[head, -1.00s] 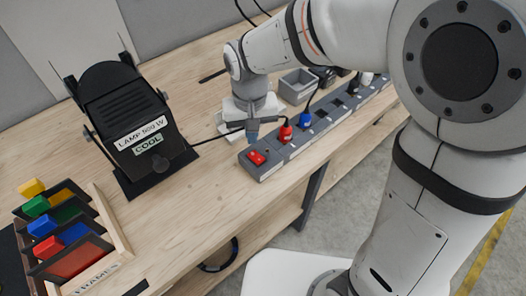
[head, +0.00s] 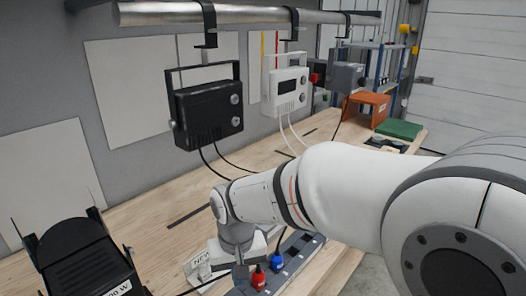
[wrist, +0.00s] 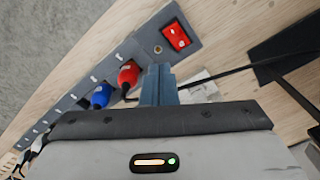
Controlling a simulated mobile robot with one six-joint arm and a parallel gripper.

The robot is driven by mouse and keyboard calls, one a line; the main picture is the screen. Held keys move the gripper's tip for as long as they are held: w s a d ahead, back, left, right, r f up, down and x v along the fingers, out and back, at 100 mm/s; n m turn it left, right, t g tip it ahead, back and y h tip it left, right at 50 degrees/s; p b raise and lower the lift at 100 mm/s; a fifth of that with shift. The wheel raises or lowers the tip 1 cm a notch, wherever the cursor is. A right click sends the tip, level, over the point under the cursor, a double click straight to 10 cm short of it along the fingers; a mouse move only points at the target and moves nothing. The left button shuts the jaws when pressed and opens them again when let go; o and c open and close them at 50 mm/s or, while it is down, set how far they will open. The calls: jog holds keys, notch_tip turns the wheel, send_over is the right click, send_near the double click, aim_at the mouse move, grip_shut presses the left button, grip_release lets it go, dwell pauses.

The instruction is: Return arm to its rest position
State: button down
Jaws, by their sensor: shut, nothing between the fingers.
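My gripper (head: 240,272) is at the lower edge of the head view, low over the bench beside the power strip (head: 298,258). In the wrist view, its fingers (wrist: 158,84) are closed together with nothing between them. They are close to the red plug (wrist: 129,73) and the strip's end with the red rocker switch (wrist: 175,38). I cannot tell whether they touch anything. My arm reaches across the head view from the right, bent down at the wrist, and hides part of the bench.
A blue plug (head: 278,261) sits in the strip next to the red plug (head: 258,277). A black lamp (head: 80,262) stands at lower left. A black lamp (head: 207,113) and a white box (head: 286,85) hang from a rail (head: 250,15). An orange box (head: 366,108) stands farther back.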

jog(key=s+d+r+m+t, duration=0.1)
jog(key=s+d, duration=0.3)
jog(key=d, duration=0.6)
jog(key=s+d+r+m+t, duration=0.1)
jog(key=s+d+r, duration=0.3)
jog(key=d, duration=0.7)
jog(key=shift+d+m+t, duration=0.25)
jog(key=shift+m+t, duration=0.15)
jog(key=shift+m, duration=0.3)
